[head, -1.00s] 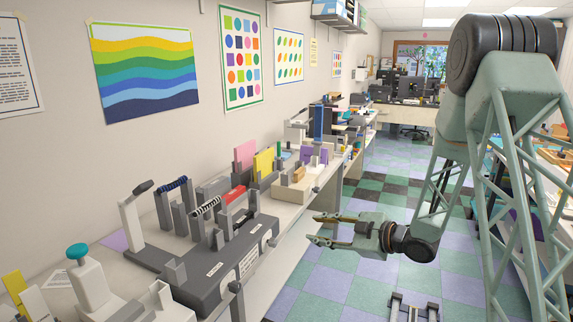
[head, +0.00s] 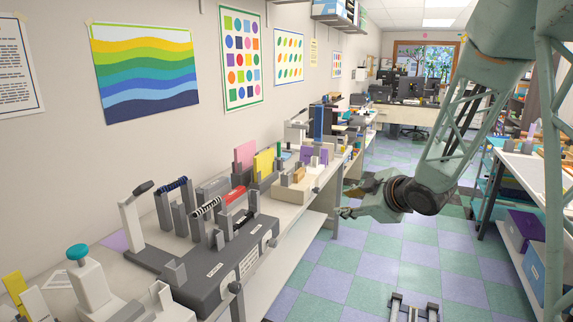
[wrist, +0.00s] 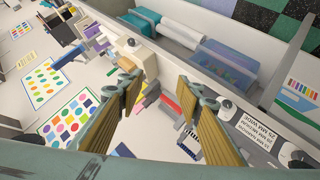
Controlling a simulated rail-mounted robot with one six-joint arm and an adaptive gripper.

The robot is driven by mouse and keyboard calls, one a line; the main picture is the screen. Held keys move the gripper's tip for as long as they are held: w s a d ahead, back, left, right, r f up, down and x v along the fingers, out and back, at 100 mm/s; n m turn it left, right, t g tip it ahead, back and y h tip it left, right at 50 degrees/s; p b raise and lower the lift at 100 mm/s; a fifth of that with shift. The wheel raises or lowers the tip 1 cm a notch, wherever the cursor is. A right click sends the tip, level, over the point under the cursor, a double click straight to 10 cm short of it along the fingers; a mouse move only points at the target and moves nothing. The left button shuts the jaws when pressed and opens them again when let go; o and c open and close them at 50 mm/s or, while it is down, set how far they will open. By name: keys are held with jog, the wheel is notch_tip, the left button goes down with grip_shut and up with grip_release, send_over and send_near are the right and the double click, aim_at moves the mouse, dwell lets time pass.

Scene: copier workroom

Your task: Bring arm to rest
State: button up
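My gripper (head: 345,200) is over the aisle floor, to the right of the long workbench edge in the head view. It points left toward the bench and is clear of it. In the wrist view its two wood-coloured finger pads (wrist: 152,112) stand wide apart with nothing between them. The binding device (head: 215,265) with upright posts and rolls sits on the bench (head: 285,240), to the left of my gripper. My arm reaches in from the upper right.
A shelving cart (head: 520,170) with purple and blue boxes stands on the right. A grey rail frame (head: 413,308) lies on the floor in front. A desk with monitors (head: 415,95) is at the back. The checkered floor (head: 400,255) between is open.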

jog(key=s+d+r+m+g+h, duration=0.1)
jog(key=s+d+r+m+h, duration=0.4)
jog(key=s, duration=0.6)
jog(key=s+d+r+m+g+h, duration=0.1)
jog(key=s+d+r+m, duration=0.25)
jog(key=s+r, duration=0.5)
jog(key=s+a+m+g, duration=0.2)
jog(key=s+a, duration=0.1)
jog(key=s, duration=1.5)
jog(key=s+a+f+m+g+y, duration=0.1)
jog(key=s+a+m+g, duration=0.1)
jog(key=s, duration=1.7)
jog(key=shift+a+f+m+g, duration=0.35)
jog(key=shift+a+m, duration=0.2)
jog(key=shift+a, duration=0.3)
